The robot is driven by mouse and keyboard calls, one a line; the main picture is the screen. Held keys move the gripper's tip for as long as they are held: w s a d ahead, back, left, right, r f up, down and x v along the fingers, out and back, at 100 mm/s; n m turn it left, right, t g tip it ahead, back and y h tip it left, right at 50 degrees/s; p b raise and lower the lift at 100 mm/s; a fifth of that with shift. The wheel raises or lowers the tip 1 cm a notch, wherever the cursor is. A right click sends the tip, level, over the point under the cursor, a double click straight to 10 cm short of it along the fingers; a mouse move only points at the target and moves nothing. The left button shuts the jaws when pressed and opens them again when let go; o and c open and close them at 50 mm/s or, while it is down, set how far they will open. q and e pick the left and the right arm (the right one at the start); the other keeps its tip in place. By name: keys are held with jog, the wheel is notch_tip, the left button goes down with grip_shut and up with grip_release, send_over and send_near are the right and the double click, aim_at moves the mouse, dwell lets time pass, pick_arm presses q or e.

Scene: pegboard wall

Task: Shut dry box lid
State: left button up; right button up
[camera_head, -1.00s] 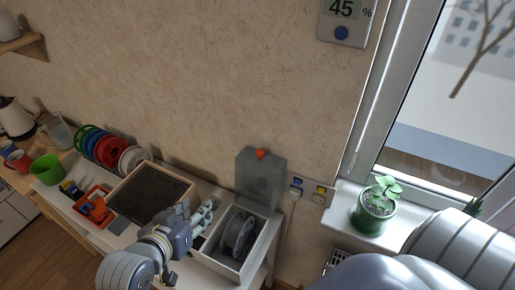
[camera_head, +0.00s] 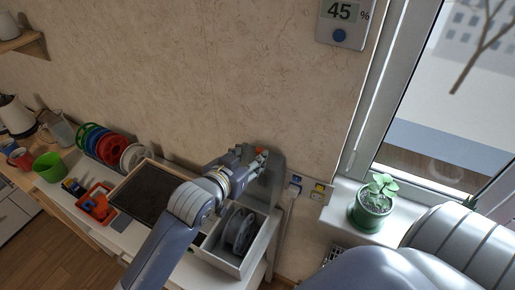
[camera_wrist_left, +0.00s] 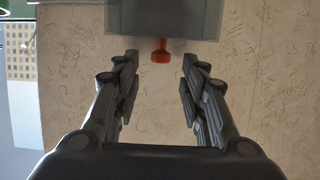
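The dry box (camera_head: 217,262) is a pale open-topped box on the table, with a grey spool (camera_head: 238,232) inside. Its grey translucent lid (camera_head: 272,187) stands upright at the back, open. My left gripper (camera_head: 257,160) is in front of the lid's upper part and partly covers it. In the left wrist view the lid (camera_wrist_left: 140,18) spans the top, and its orange knob (camera_wrist_left: 160,52) shows between the fingertips. The left fingers (camera_wrist_left: 158,75) are spread with a gap around the knob; contact cannot be told. My right gripper is out of view.
A dark mat in a wooden frame (camera_head: 152,160), a row of coloured spools (camera_head: 110,148) and an orange tray (camera_head: 97,205) lie left of the box. A potted plant (camera_head: 370,210) stands on the windowsill at right. Wall sockets (camera_head: 305,187) are beside the lid.

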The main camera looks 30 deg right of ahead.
aim_at(259, 150)
pick_arm(q)
jog(key=shift+p+x, duration=0.45)
jog(key=shift+x, duration=1.9)
jog(key=shift+c, duration=0.6)
grip_shut()
